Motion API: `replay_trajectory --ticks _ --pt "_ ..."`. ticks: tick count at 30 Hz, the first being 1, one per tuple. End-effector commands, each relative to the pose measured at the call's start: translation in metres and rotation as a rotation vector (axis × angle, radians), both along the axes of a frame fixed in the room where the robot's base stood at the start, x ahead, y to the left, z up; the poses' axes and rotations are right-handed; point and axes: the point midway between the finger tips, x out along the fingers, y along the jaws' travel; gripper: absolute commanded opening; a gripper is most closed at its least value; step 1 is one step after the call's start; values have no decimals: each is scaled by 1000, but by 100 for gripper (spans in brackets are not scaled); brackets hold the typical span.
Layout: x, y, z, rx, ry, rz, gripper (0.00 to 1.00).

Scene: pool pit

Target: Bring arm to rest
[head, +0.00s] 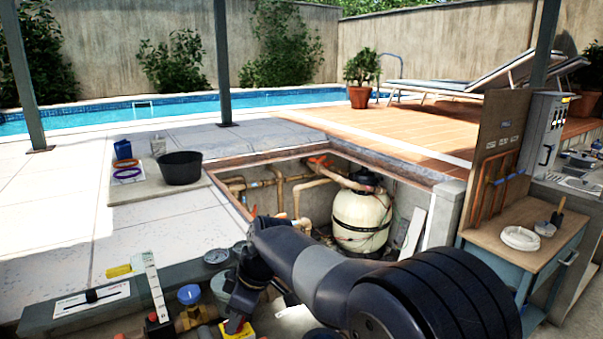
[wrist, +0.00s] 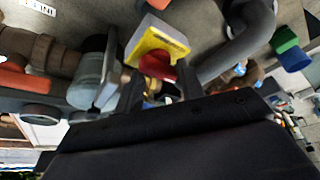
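My arm reaches forward from the lower right in the head view, bent down at the wrist. My gripper (head: 238,318) hangs low over the near ledge with the pipe fittings. In the wrist view, the two dark fingers of my gripper (wrist: 160,92) stand apart, with nothing seen held between them. A yellow switch box (wrist: 158,38) with a red knob (wrist: 158,67) lies just beyond the fingertips. Whether the fingers touch the knob cannot be told. In the head view the yellow box (head: 238,334) is partly hidden behind the gripper.
A blue-capped fitting (head: 189,294), a gauge (head: 216,256) and a white upright strip (head: 153,285) stand close to the gripper's left. The open pit holds a cream filter tank (head: 362,220) and pipes. A wooden-topped cabinet (head: 520,222) stands at right.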

Motion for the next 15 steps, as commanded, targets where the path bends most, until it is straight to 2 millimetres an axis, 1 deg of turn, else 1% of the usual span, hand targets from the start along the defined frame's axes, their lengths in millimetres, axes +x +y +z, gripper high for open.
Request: replay_trajectory --ticks 6,15 --pt "0 0 1 0 -2 -65 36" --pt "0 0 0 1 -3 -75 36"
